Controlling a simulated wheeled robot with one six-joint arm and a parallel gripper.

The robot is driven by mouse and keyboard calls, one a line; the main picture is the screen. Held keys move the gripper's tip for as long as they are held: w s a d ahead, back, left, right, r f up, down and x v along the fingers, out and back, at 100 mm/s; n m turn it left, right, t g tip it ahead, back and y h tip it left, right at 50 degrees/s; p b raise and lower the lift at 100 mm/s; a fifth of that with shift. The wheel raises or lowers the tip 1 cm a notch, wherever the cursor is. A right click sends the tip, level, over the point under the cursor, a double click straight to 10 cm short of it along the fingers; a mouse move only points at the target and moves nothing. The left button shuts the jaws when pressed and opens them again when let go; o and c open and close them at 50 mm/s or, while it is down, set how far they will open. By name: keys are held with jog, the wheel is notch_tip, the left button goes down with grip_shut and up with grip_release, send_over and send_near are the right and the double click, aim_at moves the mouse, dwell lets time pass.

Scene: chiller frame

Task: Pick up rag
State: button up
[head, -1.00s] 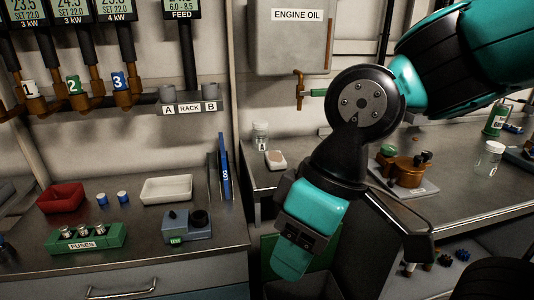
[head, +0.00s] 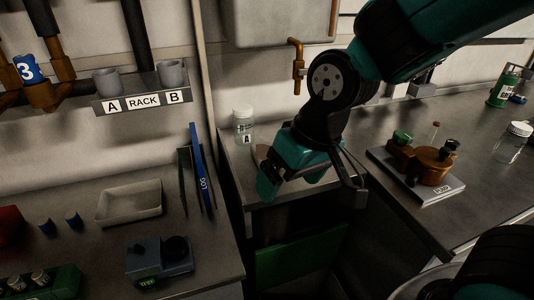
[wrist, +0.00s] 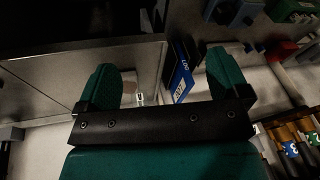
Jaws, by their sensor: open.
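No thing in view is clearly the rag. A small pale item with a brownish top (head: 262,152) lies on the counter near the jar marked A, partly hidden by my gripper; I cannot tell whether it is the rag. My gripper (head: 308,188) is over the front edge of that middle counter, just right of and in front of the item. In the wrist view my gripper (wrist: 162,62) has its two teal fingers spread apart with nothing held between them.
The jar marked A (head: 243,125) stands at the back of the middle counter. A blue log book (head: 203,170) stands upright at the left counter's edge. A white tray (head: 128,203) and a grey-blue device (head: 158,262) are left. A brass valve assembly (head: 428,165) is right.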

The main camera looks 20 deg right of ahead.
jog(key=w+d+f+m+t+h, duration=0.2)
jog(key=w+d+f+m+h, duration=0.15)
jog(key=w+f, duration=0.45)
jog(key=r+p, duration=0.1)
jog(key=p, duration=0.1)
send_over(265, 153)
jog(key=s, duration=0.2)
jog(key=shift+y, duration=0.35)
jog(key=p+x, duration=0.1)
jog(key=x, duration=0.3)
jog(key=shift+w+f, duration=0.25)
jog(key=shift+f, duration=0.05)
jog(key=shift+f, duration=0.3)
jog(key=c, duration=1.1)
jog(key=shift+r+t, duration=0.1)
jog(key=shift+t, duration=0.2)
